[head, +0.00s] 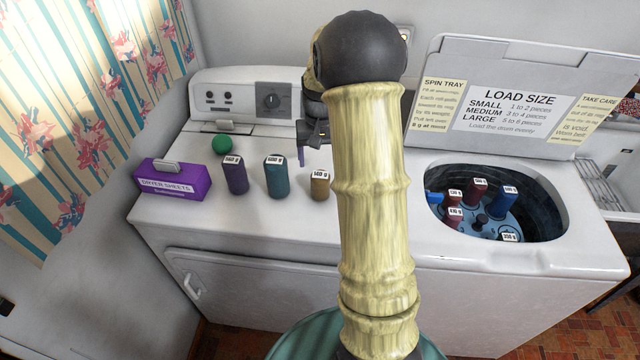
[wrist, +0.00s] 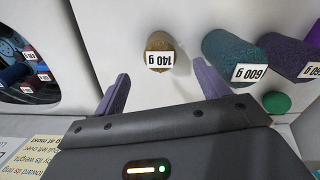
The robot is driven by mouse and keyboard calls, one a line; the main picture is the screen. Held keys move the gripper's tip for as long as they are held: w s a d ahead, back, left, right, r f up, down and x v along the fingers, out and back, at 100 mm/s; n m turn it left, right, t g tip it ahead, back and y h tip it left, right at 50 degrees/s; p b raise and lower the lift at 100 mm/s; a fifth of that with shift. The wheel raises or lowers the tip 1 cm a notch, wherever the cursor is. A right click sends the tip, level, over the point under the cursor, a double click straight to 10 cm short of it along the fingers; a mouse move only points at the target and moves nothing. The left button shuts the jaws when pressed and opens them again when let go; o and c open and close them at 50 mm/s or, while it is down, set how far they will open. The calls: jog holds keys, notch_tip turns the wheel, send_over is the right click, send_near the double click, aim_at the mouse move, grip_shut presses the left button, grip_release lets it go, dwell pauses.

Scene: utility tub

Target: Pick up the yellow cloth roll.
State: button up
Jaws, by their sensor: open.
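The yellow cloth roll (head: 320,186) is a short mustard-brown upright roll with a white label. It stands on the white dryer top, right of the teal roll. In the wrist view the yellow roll (wrist: 159,43) shows its label, reading 140 g upside down. My gripper (head: 313,150) is above and behind the roll in the head view, partly hidden by my arm. In the wrist view my gripper (wrist: 160,74) is open, its two purple fingers spread. The roll appears just beyond the gap between the fingertips, with nothing held.
A teal roll (head: 276,177), a purple roll (head: 236,175), a green ball (head: 222,142) and a purple dryer-sheets box (head: 172,183) stand to the left. On the right, the open washer tub (head: 540,222) holds several red and blue rolls. Its raised lid (head: 420,130) stands behind.

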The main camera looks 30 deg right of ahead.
aim_at(321, 175)
notch_tip(321, 175, down, 6)
jog(key=shift+s+r+p, duration=0.1)
jog(key=shift+p, duration=0.4)
jog(key=shift+f, duration=0.45)
jog(key=f, duration=0.1)
jog(key=f+p, duration=0.1)
jog(key=f, duration=0.1)
jog(key=f+p, duration=0.1)
jog(key=f, duration=0.1)
jog(key=shift+w+d, duration=0.1)
jog(key=shift+w, duration=0.3)
jog(key=shift+s+f, duration=0.1)
jog(key=shift+s, duration=0.05)
jog(key=shift+d, duration=0.1)
jog(key=shift+c, duration=0.2)
jog(key=c, duration=1.1)
